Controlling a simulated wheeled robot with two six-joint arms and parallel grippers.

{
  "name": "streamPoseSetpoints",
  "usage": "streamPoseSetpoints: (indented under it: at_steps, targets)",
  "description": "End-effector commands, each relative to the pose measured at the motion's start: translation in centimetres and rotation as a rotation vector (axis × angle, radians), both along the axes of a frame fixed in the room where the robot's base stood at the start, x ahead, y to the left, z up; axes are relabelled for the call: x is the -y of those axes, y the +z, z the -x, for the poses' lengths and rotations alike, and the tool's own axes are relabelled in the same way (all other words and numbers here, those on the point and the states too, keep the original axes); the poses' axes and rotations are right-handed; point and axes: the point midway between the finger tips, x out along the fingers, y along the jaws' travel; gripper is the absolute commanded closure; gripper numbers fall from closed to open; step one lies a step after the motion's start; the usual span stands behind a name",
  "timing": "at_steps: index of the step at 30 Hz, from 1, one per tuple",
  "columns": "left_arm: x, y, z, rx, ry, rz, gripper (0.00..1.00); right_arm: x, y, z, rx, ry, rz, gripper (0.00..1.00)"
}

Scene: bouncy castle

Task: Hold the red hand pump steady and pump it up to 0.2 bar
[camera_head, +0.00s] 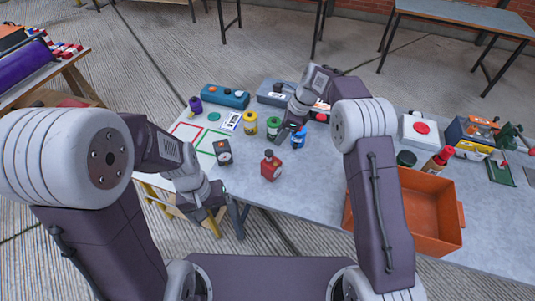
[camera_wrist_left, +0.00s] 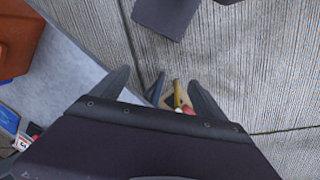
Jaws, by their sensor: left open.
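A small red squat object with a dark knob (camera_head: 271,165) stands upright on the grey table, near its front edge; it looks most like the red hand pump, but I cannot be sure. A dark box with a round dial face (camera_head: 224,152) stands to its left. My left gripper (camera_head: 208,211) is low at the table's front-left edge, apart from both. In the left wrist view its fingers (camera_wrist_left: 158,80) are spread with nothing between them. My right gripper (camera_head: 284,134) points down among the jars behind the red object; its fingers are too small to read.
Yellow jars (camera_head: 250,123) and a blue jar (camera_head: 298,138) stand around my right gripper. An orange bin (camera_head: 431,205) is at the right front. A blue case (camera_head: 225,96) lies at the back. Red and green frames are at the left. Trestle legs stand below my left gripper.

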Motion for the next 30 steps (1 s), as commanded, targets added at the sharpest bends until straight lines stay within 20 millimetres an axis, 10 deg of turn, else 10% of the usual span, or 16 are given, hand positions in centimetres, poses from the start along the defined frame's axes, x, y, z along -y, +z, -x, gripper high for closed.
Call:
streamPoseSetpoints:
  at_steps: [6, 13, 21, 30]
  targets:
    - [9.4, -2.4, 0.8, -0.396, 0.494, 0.351, 0.16, 0.0, 0.0, 0.0, 0.0, 0.0, 0.0, 0.64]
    - [16.7, -4.0, -7.6, -0.642, 1.087, 0.775, 0.16, 0.0, 0.0, 0.0, 0.001, 0.001, 0.0, 0.64]
    - [13.4, -10.2, -19.2, -0.566, 1.695, 1.162, 0.16, 0.0, 0.0, 0.0, 0.001, 0.001, 0.0, 0.64]
    - [9.7, -13.0, -21.9, -0.445, 1.888, 1.271, 0.16, 0.0, 0.0, 0.0, 0.001, 0.001, 0.0, 0.64]
